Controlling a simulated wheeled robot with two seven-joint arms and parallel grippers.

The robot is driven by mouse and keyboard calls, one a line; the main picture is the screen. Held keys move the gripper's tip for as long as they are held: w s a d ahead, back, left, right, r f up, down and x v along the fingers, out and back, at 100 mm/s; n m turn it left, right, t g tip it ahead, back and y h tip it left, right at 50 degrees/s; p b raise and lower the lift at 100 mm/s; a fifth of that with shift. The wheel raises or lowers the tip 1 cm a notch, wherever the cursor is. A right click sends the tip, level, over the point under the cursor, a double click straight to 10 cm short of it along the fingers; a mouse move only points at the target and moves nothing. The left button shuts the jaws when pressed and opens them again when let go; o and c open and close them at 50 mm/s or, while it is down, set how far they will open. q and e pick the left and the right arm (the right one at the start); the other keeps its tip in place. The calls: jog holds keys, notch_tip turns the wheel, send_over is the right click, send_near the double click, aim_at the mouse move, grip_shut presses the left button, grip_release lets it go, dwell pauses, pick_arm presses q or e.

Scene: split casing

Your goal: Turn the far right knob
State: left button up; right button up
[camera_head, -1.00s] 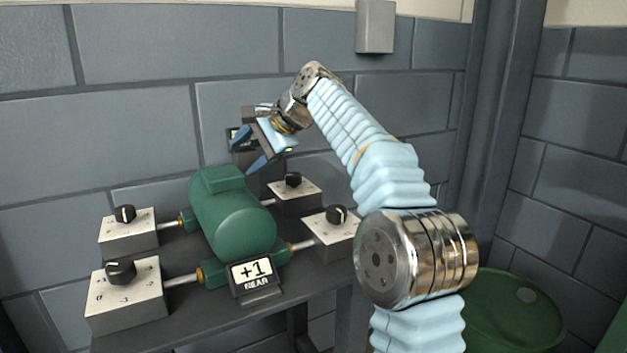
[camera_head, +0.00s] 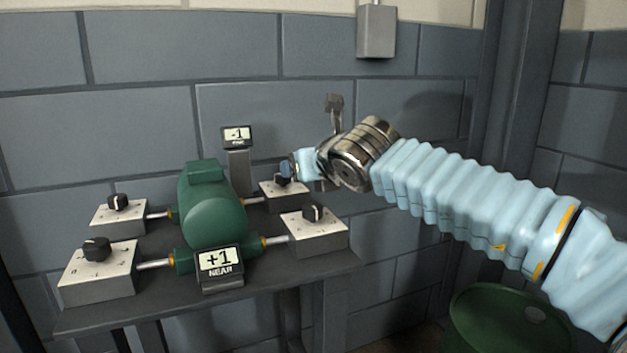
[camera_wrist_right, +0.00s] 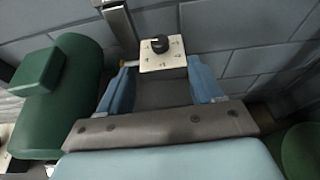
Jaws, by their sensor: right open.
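The far right knob (camera_wrist_right: 160,44) is black, on a white-topped box (camera_wrist_right: 163,58) in the right wrist view. In the head view that box (camera_head: 270,192) stands right of the green casing (camera_head: 214,205), and my gripper partly hides its knob. My right gripper (camera_wrist_right: 164,92) is open, with its blue fingers pointing toward the box from either side and nothing between them. In the head view the right gripper (camera_head: 285,174) is at the far right box, coming in from the right. My left gripper is not in view.
A near right knob box (camera_head: 315,232) and two left knob boxes (camera_head: 120,216) (camera_head: 98,275) surround the casing. A "+1 NEAR" display (camera_head: 219,262) stands in front and a "-1" display (camera_head: 237,135) behind. A green drum (camera_head: 500,325) stands at lower right.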

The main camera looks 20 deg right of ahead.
aim_at(283, 180)
jog(key=shift+a+f, duration=0.1)
jog(key=shift+f, duration=0.4)
jog(key=x, duration=1.3)
jog(key=shift+w+f, duration=0.1)
jog(key=shift+f, duration=0.05)
jog(key=shift+c, duration=0.2)
